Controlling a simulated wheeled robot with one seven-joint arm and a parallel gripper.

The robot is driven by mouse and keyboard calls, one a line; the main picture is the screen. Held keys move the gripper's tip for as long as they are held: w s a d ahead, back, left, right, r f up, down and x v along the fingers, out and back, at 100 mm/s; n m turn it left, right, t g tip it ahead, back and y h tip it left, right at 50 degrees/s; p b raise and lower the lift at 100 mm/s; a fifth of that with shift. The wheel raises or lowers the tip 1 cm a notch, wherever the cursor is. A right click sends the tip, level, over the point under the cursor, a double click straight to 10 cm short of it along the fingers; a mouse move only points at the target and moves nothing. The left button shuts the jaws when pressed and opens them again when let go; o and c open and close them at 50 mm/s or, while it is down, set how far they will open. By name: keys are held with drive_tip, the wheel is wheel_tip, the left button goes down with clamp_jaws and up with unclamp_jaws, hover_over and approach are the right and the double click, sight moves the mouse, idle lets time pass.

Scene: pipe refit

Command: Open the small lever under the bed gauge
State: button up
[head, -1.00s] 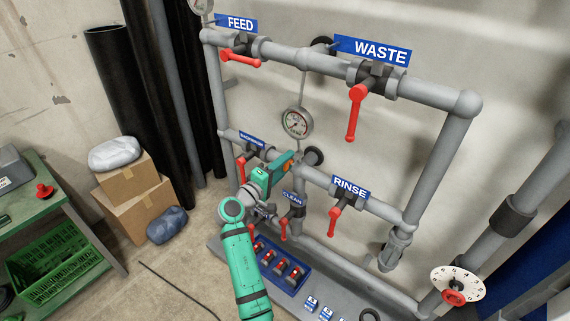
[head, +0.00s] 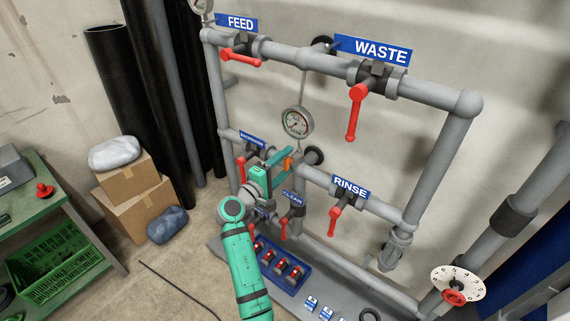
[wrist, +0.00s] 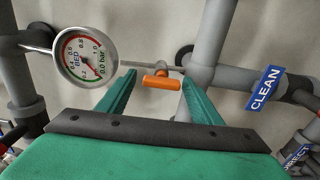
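The bed gauge (wrist: 86,55) is a round dial marked BED at the upper left of the wrist view. In the head view the gauge (head: 297,122) hangs in the middle of the pipe frame. The small orange lever (wrist: 162,82) sits on a thin line to the right of the gauge; it also shows in the head view (head: 288,163), below the gauge. My gripper (wrist: 158,88) is open, with its green fingers on either side of the lever in the wrist view. I cannot tell how far the lever is between them. Nothing is gripped.
A grey pipe (wrist: 205,65) stands just right of the lever. Red-handled valves labelled CLEAN (head: 292,198), RINSE (head: 350,187) and WASTE (head: 374,50) are around. A blue tray (head: 283,283) of red-topped parts lies below my arm.

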drive_tip(key=shift+s+f, duration=0.1)
drive_tip(key=v, duration=1)
drive_tip(key=shift+s+a, duration=0.25)
drive_tip(key=shift+s, duration=0.05)
